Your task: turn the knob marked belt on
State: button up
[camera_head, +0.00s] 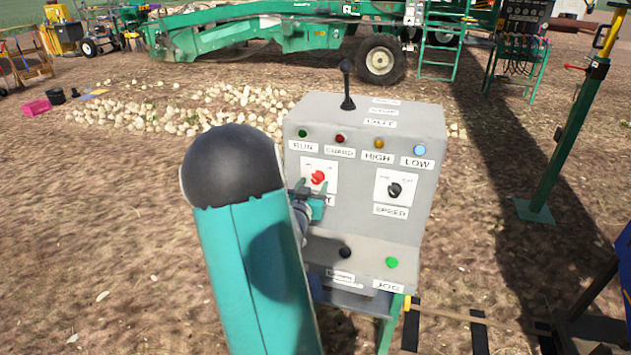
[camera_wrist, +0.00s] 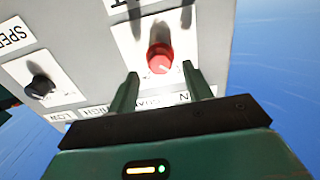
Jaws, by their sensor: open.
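The red knob (camera_head: 318,177) sits on a white plate on the left of the grey control box (camera_head: 410,140). Its label below is mostly hidden by my gripper (camera_head: 311,190). In the wrist view the red knob (camera_wrist: 160,58) lies just beyond and between the two green fingertips of my gripper (camera_wrist: 162,82). The fingers are apart with nothing between them that I can see gripped. Whether a fingertip touches the knob cannot be told.
A black SPEED knob (camera_head: 394,190) is to the right. Lamps line the top of the panel, with a black lever (camera_head: 347,85) above. A black button (camera_head: 345,253) and green JOG button (camera_head: 392,262) sit on the lower ledge. A green post (camera_head: 570,140) stands at right.

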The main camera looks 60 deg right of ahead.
aim_at(316, 180)
jog(key=shift+w+d, duration=0.15)
jog(key=shift+d, duration=0.65)
jog(key=shift+w+d, duration=0.15)
jog(key=shift+d, duration=0.65)
jog(key=c, duration=1)
